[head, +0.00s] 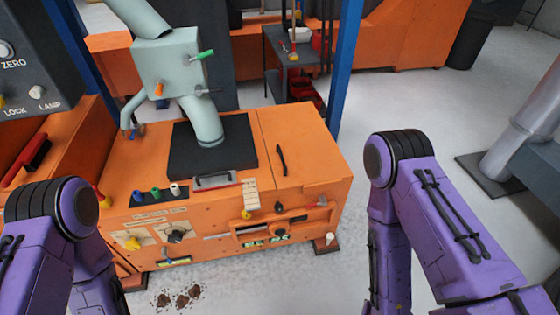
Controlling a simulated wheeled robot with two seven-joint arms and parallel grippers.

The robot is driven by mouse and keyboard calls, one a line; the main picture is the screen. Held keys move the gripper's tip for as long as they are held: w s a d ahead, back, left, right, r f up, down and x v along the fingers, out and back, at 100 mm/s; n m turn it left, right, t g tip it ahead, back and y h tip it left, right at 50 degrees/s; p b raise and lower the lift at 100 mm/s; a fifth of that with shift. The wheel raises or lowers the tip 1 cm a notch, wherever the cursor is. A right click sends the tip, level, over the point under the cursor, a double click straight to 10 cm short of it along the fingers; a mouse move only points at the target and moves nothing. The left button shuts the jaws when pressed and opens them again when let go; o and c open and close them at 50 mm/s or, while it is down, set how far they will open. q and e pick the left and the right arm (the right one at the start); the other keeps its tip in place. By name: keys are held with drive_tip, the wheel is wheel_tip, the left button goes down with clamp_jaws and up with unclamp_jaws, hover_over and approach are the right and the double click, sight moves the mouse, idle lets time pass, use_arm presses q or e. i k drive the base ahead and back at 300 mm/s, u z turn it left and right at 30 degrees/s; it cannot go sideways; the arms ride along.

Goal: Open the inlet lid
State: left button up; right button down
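An orange machine cabinet (305,180) stands ahead of me in the head view. The right part of its top is a flat orange panel (307,138) with a black bar handle (281,160). This panel looks like the inlet lid and lies flat, closed; no label confirms it. A black plate (238,140) beside it carries a pale green pipe assembly (170,60). Purple links of both my arms show at the lower left and lower right, but neither gripper is in view.
The cabinet front has knobs, levers and buttons. A control box (30,60) hangs at the upper left. Blue posts (345,60) rise behind. A grey cart (290,60) stands at the back. Brown debris (178,298) lies on the floor.

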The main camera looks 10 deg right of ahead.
sight(302, 152)
drive_tip(key=u, duration=0.7)
drive_tip(key=i, duration=0.7)
drive_tip(key=z, duration=1)
